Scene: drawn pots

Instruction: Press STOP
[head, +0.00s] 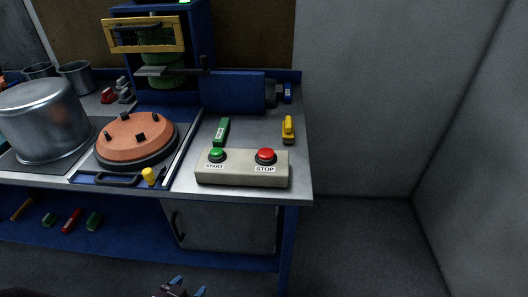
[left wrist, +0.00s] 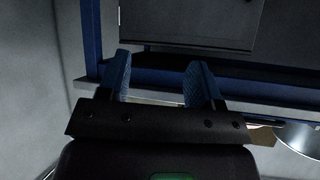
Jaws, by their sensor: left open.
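The red STOP button (head: 265,156) is on the right end of a beige control box (head: 242,174), with a "STOP" label below it. The green START button (head: 217,155) is on the left end of the same box. The box sits near the front edge of the table. My left gripper (head: 186,288) shows at the bottom of the head view, low and in front of the table, apart from the box. In the left wrist view its two blue fingers (left wrist: 157,85) are spread with nothing between them. My right gripper is in neither view.
The grey table (head: 262,138) has a blue frame. A terracotta disc (head: 134,138) and a metal pot (head: 42,122) stand to the left. A green block (head: 221,131) and a yellow object (head: 288,130) lie behind the box. Floor to the right is clear.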

